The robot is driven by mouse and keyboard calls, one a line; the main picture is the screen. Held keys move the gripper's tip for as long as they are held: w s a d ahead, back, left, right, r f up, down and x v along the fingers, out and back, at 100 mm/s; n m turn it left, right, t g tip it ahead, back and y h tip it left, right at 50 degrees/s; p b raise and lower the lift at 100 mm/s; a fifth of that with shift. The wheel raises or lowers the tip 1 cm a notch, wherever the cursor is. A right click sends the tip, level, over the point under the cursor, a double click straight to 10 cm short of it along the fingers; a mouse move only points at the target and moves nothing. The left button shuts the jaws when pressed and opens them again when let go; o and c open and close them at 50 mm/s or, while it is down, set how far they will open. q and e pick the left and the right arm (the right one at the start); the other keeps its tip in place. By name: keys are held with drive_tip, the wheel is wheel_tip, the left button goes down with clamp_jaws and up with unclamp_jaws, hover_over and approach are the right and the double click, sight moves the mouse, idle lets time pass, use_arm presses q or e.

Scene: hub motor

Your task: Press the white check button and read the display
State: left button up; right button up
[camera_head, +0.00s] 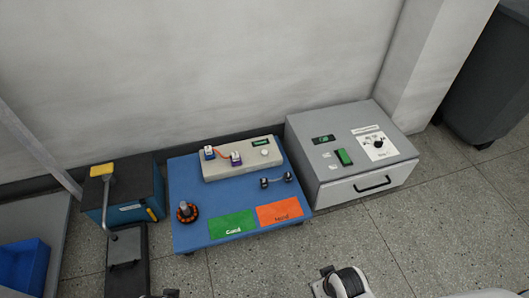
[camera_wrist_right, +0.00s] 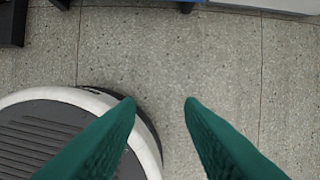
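A beige tester box (camera_head: 240,165) stands at the back of a blue table (camera_head: 200,228) in the head view. It carries a small dark display (camera_head: 261,143) with green characters too small to read, and a round white button (camera_head: 264,153) below it. Two small connector blocks (camera_head: 222,155) with a red-orange wire sit on its left part. My right gripper (camera_wrist_right: 160,103) shows in the right wrist view, its two green fingers apart with nothing between them, above bare floor and away from the tester. My left gripper is not seen.
A motor part (camera_head: 187,212), a small dark part (camera_head: 275,181), a green card (camera_head: 232,224) and an orange card (camera_head: 279,212) lie on the table. A grey machine with drawer (camera_head: 350,160) stands right, a blue-black machine (camera_head: 130,195) left. A blue bin (camera_head: 25,265) is far left.

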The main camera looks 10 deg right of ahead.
clamp_jaws()
idle(1.4)
